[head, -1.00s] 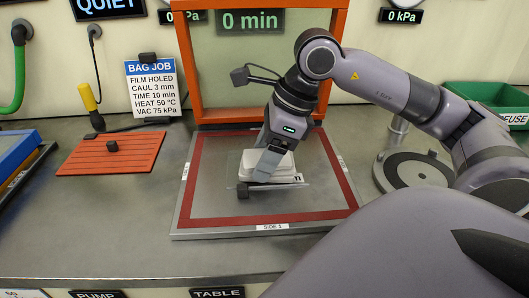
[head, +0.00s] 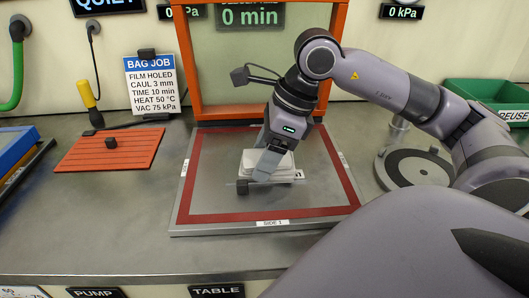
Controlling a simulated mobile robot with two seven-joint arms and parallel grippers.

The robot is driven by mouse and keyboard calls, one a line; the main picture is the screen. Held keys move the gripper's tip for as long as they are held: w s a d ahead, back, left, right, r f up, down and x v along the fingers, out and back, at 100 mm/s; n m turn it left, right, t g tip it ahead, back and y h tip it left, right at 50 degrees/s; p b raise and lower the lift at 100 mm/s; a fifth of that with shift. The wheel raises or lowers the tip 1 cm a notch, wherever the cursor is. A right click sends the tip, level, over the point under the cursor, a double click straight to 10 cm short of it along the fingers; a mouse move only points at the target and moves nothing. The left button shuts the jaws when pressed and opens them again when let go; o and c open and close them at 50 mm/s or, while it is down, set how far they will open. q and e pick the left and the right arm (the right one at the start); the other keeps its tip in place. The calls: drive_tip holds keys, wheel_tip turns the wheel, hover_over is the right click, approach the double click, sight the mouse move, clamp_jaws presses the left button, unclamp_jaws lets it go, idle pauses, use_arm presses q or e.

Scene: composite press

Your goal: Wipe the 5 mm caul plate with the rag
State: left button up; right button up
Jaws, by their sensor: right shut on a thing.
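My right gripper (head: 267,170) points down over the middle of the metal table plate with the red border (head: 188,190). It is shut on a white folded pad, which looks like the rag (head: 252,158). The rag lies low, on or just above a thin, partly see-through plate, perhaps the caul plate (head: 262,186), with a dark knob at its front left. A small label at the plate's right end is too small to read, so its thickness cannot be told. The gripper and rag hide part of it. My left gripper is not in view.
An orange frame (head: 187,75) with a clear pane stands upright behind the table plate. An orange-red slatted mat (head: 85,155) with a dark knob lies left. A grey round fixture (head: 385,172) and a green bin (head: 480,92) are at right. The bench front left is clear.

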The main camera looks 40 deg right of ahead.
drive_tip(key=shift+f, duration=0.15)
drive_tip(key=shift+w+d, duration=0.5)
drive_tip(key=shift+w, duration=0.1)
drive_tip(key=shift+w+d+p, duration=0.5)
drive_tip(key=shift+w+d, duration=0.55)
drive_tip(key=shift+w, duration=0.2)
drive_tip(key=shift+w+d+p, duration=0.45)
drive_tip(key=shift+w+d, duration=0.35)
drive_tip(key=shift+w, duration=0.15)
